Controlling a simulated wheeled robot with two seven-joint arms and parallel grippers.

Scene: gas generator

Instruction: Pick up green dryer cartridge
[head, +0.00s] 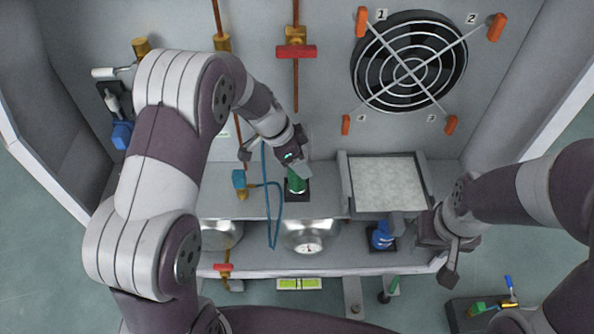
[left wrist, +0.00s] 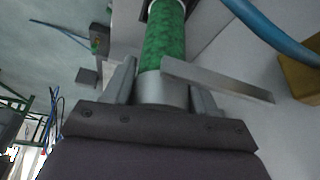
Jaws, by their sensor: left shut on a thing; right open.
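The green dryer cartridge (head: 296,184) stands upright on a dark base on the grey shelf in the head view, partly hidden by my gripper. In the left wrist view the cartridge (left wrist: 165,40) has a green patterned body and a silver metal end. My left gripper (head: 298,168) is shut on it; its fingers (left wrist: 162,88) lie on both sides of the silver end. My right gripper (head: 449,262) is open and empty at the right, near the shelf's front edge.
A blue hose (head: 268,190) hangs just left of the cartridge. A framed filter panel (head: 387,184) is to the right, with a blue part (head: 382,236) in front of it. A fan (head: 409,62) with orange clips is on the back wall.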

